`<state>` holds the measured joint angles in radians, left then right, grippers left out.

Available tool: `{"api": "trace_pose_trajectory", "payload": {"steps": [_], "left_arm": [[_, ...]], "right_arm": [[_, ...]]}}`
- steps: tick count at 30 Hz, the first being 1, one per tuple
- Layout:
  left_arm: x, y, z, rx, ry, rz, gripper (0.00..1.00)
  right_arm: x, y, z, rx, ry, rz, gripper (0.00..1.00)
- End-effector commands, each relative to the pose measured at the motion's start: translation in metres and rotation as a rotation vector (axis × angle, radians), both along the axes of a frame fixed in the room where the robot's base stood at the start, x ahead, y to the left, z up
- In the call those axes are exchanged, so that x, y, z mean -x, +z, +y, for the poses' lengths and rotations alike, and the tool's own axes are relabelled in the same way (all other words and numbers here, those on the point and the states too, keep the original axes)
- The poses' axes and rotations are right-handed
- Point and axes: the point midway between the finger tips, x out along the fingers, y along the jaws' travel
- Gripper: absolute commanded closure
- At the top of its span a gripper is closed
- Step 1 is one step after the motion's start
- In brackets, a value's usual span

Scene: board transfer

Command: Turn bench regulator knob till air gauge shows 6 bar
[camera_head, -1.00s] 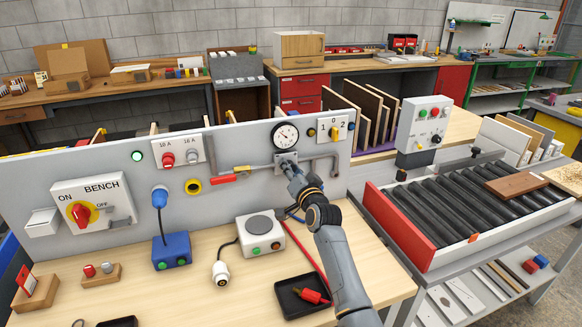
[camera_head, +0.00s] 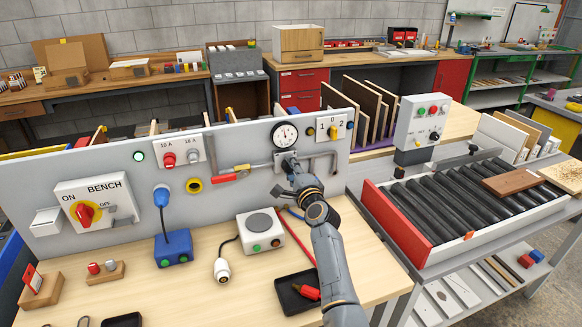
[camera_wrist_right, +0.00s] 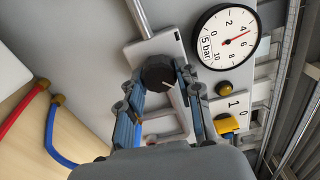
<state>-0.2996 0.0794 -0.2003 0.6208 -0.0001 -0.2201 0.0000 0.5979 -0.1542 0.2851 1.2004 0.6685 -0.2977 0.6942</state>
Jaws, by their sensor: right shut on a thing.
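The air gauge (camera_head: 285,134) is a round white dial with a black rim on the grey bench panel. In the right wrist view the gauge (camera_wrist_right: 227,37) has its red needle between 4 and 6, at roughly 5 bar. The black regulator knob (camera_wrist_right: 157,73) sits beside the gauge on a light plate and carries a small pale mark. My right gripper (camera_wrist_right: 160,82) is shut on the knob, with a finger on each side. In the head view my right gripper (camera_head: 289,163) reaches the panel just below the gauge and hides the knob. My left gripper is not in view.
A grey pipe with a red-handled valve (camera_head: 224,177) runs left of the regulator. A yellow selector switch (camera_head: 333,132) is right of the gauge. A grey and white unit (camera_head: 262,229) and a black tray (camera_head: 298,293) stand on the bench near my arm.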

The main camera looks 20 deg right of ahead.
Motion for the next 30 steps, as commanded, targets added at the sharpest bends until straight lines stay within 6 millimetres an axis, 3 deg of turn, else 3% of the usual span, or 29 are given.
{"api": "trace_pose_trajectory", "payload": {"steps": [12,30], "left_arm": [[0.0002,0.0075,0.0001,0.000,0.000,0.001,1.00],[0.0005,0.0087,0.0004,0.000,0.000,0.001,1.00]], "right_arm": [[0.0003,-0.0019,0.0000,-0.265,0.000,0.012,0.97],[0.0004,-0.0035,0.0004,-0.335,0.000,0.015,0.97]]}}
